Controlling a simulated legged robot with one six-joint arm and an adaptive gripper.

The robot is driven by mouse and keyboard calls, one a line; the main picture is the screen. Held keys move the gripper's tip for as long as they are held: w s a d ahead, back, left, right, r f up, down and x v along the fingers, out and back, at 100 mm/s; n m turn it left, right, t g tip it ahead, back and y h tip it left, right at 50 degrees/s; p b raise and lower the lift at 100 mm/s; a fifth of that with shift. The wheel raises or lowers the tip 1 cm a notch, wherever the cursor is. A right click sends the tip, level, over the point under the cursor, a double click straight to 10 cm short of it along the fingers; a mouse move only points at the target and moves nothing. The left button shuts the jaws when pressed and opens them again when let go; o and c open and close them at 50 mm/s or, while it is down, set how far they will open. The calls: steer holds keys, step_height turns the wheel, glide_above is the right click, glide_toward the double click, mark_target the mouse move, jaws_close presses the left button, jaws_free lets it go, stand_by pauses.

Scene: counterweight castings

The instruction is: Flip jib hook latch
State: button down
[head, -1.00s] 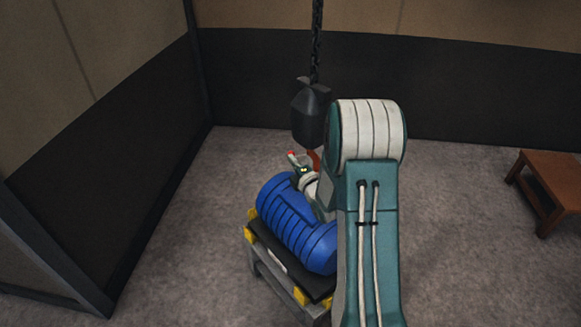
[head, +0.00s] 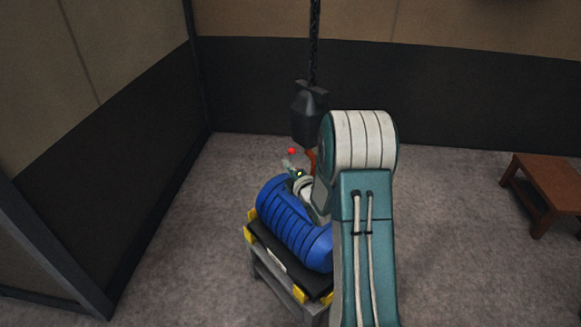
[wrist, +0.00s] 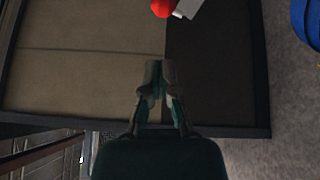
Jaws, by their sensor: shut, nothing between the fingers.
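A dark hook block (head: 308,117) hangs on a black chain (head: 314,45) above the blue casting. Part of a red-brown hook (head: 311,160) shows below it, mostly hidden by my arm. A small red ball-shaped tip (head: 291,151) shows just left of the hook; in the wrist view a red ball (wrist: 162,8) sits at the top edge beside a pale bar (wrist: 187,9). I cannot tell whether it is the latch's end. My gripper (wrist: 153,68) is shut and empty, with the red ball beyond its fingertips and apart from them. In the head view it is small and partly hidden.
A blue ribbed casting (head: 290,225) lies on a grey stand with a black top and yellow corner blocks (head: 253,216), close below my wrist. A brown wooden table (head: 546,180) stands at the right. Dark-panelled walls close the back and left. The floor between is clear.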

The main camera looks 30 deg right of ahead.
steer(key=s, duration=1)
steer(key=shift+s+f, duration=0.15)
steer(key=shift+d, duration=0.1)
steer(key=s+a+r+m+g+h, duration=0.2)
steer(key=s+a+r+m+g, duration=0.1)
steer(key=a+r+m+g, duration=0.5)
steer(key=s+a+r+m+g, duration=0.1)
steer(key=s+a+r+m, duration=0.1)
steer(key=s, duration=0.5)
steer(key=s+a+r+m+g+y, duration=0.1)
steer(key=s+a+r+m+g, duration=0.1)
steer(key=s+a+m, duration=0.3)
steer(key=s+a+r+m+g+y, duration=0.1)
steer(key=s+a+r+m, duration=0.2)
steer(key=s, duration=0.7)
steer(key=shift+a+m+g, duration=0.3)
steer(key=shift+m, duration=0.4)
